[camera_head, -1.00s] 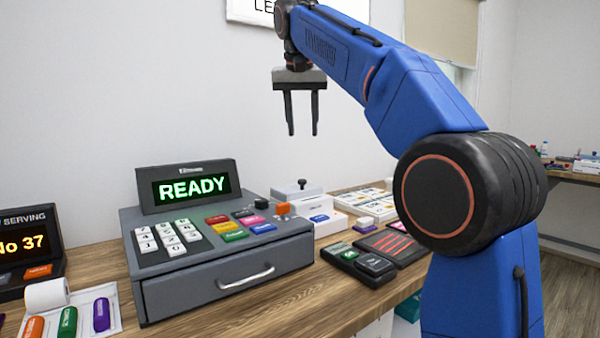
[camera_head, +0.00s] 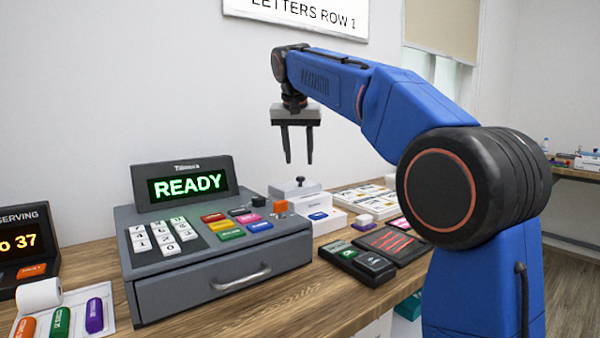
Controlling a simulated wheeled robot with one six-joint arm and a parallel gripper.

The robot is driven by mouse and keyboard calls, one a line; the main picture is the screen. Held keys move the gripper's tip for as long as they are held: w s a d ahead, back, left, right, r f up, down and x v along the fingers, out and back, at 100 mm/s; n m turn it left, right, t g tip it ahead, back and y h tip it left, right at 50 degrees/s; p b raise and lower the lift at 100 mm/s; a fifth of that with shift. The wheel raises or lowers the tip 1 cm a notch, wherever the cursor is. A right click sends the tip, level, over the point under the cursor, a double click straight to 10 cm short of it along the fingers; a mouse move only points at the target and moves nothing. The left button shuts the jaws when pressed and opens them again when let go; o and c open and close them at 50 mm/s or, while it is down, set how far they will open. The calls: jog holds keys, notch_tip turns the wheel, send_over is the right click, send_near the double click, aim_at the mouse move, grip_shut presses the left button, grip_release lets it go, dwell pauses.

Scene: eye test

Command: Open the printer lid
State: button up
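A small white box with a dark knob (camera_head: 300,180) on its light grey lid (camera_head: 285,189) stands just behind and right of the cash register; it looks like the printer. Its lid appears shut and lies flat. The register hides part of the box's lower left. My gripper (camera_head: 298,162) points straight down with its two dark fingers apart and nothing between them. In the picture its fingertips are just above the knob, with a small gap. How far they are from it in depth, I cannot tell.
The grey cash register (camera_head: 220,245) with its lit READY display (camera_head: 187,186) stands left of the printer. A white unit with a blue button (camera_head: 318,216) is close at the printer's right. A dark keypad (camera_head: 357,261) lies further right. Bare wooden counter (camera_head: 260,318) shows in front.

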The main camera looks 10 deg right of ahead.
aim_at(300, 177)
jog(key=shift+x, duration=3)
jog(key=shift+w, duration=0.1)
grip_shut()
